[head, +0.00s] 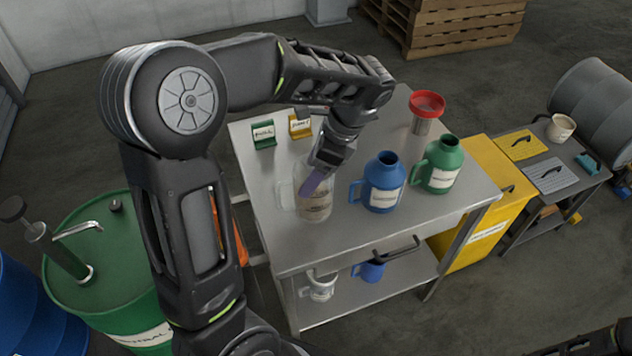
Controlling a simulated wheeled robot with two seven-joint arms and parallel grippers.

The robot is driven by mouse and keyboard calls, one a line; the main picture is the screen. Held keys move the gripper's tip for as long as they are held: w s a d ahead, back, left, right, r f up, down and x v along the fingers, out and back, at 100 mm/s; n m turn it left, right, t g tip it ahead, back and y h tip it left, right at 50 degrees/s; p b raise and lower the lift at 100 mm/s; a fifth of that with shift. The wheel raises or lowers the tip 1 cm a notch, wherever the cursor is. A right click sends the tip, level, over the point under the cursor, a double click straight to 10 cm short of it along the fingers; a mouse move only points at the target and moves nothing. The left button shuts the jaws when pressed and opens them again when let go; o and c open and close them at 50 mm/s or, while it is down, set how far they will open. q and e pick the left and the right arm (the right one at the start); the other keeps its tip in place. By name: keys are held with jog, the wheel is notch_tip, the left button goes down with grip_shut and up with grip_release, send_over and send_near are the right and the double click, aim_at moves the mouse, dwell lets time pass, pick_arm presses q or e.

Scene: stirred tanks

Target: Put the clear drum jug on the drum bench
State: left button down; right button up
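The clear jug (316,208) stands upright on the steel table (420,212), to the left of a blue jug (384,185). Its handle is on its left side. My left gripper (322,172) points down at the top of the clear jug, and a purple strip shows there. The fingers overlap the jug's upper part, so their grip on it is unclear. A low grey bench (545,207) stands at the right beside a grey drum (597,105); no label names it as the drum bench. My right gripper is not in view.
A green jug (438,165) and a red funnel (427,104) share the steel table with green (263,134) and yellow (300,124) label holders. A yellow cabinet (490,195) separates table and bench. The bench holds yellow and grey plates and a cream cup (560,127).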

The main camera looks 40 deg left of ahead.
pick_arm(q)
jog(key=shift+f, duration=0.2)
jog(key=shift+f, duration=1.9)
jog(key=shift+c, duration=0.9)
grip_release()
jog(key=shift+f, duration=0.15)
